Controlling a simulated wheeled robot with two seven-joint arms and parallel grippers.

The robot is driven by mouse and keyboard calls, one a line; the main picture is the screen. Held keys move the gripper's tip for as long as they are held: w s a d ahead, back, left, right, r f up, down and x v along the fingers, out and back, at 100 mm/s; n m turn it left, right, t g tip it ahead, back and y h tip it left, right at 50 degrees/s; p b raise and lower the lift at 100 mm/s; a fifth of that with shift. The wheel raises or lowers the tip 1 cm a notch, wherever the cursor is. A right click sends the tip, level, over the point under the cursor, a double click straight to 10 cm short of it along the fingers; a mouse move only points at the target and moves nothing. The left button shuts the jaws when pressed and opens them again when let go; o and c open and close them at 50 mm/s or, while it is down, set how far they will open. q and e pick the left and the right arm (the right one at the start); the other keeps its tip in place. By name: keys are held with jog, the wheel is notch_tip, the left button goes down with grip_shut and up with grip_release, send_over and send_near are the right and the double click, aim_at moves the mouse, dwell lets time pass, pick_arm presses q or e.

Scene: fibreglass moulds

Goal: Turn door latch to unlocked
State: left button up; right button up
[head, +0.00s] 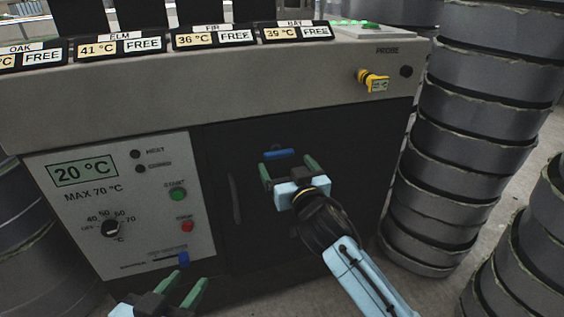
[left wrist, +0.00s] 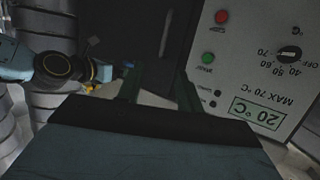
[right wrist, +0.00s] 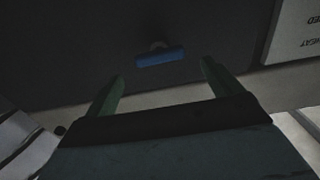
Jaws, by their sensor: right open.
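The door latch (head: 279,154) is a small blue bar on the dark cabinet door (head: 250,235), lying near horizontal. It also shows in the right wrist view (right wrist: 160,58), on a short round stem. My right gripper (head: 287,165) is open in front of the door, just below the latch. In the right wrist view its fingers (right wrist: 162,76) stand apart on either side, with the latch beyond them and nothing held. My left gripper (head: 189,278) is open and empty at the lower left, before the control panel. Its spread fingers also show in the left wrist view (left wrist: 158,82).
Stacked grey moulds (head: 465,150) stand close on the right.

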aim_at(280, 155)
jog(key=b+x, duration=0.1)
jog(key=x, duration=0.2)
jog(key=shift+w, duration=0.1)
pick_arm(q)
notch_tip(280, 155, up, 7)
jog(key=d+t+h, duration=0.1)
jog(key=t, duration=0.3)
jog(key=shift+w+d+f+t, duration=0.15)
jog(key=shift+w+d+t, duration=0.15)
jog(key=shift+w, duration=0.15)
pick_arm(e)
jog(key=shift+w+a, duration=0.25)
jog(key=shift+w, duration=0.2)
jog(key=shift+c, duration=0.4)
